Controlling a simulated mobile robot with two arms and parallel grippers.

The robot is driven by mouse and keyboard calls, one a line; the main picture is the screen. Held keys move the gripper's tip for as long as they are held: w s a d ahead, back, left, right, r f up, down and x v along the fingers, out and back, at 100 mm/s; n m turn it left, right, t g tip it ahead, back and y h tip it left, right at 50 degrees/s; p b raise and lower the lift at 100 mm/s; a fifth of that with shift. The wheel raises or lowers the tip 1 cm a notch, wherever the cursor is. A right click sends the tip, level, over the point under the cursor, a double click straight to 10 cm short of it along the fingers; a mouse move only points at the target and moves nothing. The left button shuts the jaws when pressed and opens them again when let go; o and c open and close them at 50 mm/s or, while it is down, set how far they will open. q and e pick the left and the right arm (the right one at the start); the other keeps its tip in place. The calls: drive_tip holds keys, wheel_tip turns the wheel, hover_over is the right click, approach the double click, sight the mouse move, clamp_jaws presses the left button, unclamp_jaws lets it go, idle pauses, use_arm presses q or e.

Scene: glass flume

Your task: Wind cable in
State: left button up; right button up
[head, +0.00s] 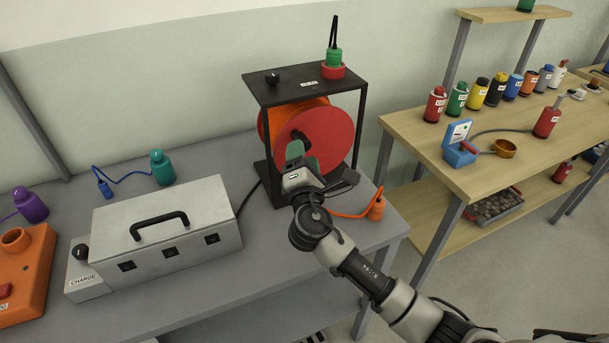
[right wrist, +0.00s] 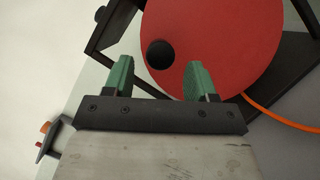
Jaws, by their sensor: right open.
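The cable reel has a red disc (head: 335,135) and stands in a black frame (head: 365,100) on the grey bench. The orange cable (head: 350,215) runs out at the right to an orange plug (head: 377,208) on the bench. My right gripper (head: 300,150) is in front of the disc, open, with green fingers. In the right wrist view a black knob (right wrist: 160,54) on the red disc (right wrist: 215,35) lies just beyond the gap between the open fingertips (right wrist: 158,65). I cannot tell whether a finger touches it. My left gripper is out of view.
A grey metal box (head: 165,225) with a handle stands left of the reel. A teal bottle-shaped plug (head: 161,168) with a blue cord is behind it. An orange unit (head: 25,270) is at far left. A wooden bench (head: 425,135) with several coloured bottles stands right.

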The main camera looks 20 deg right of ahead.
drive_tip(key=v, duration=0.6)
drive_tip(key=shift+b, duration=0.4)
idle(0.7)
drive_tip(key=n+g+y+p, duration=0.25)
drive_tip(key=n+y, duration=0.35)
drive_tip(key=n, duration=0.7)
approach(310, 139)
drive_tip(key=w+a+r, duration=0.1)
drive_tip(key=w, duration=0.1)
drive_tip(key=w+a, duration=0.2)
drive_tip(key=w+a+r+p, duration=0.1)
drive_tip(key=w, duration=0.1)
drive_tip(key=shift+a+r, duration=0.3)
drive_tip(key=shift+r, duration=0.05)
drive_tip(key=shift+c, duration=0.2)
clamp_jaws()
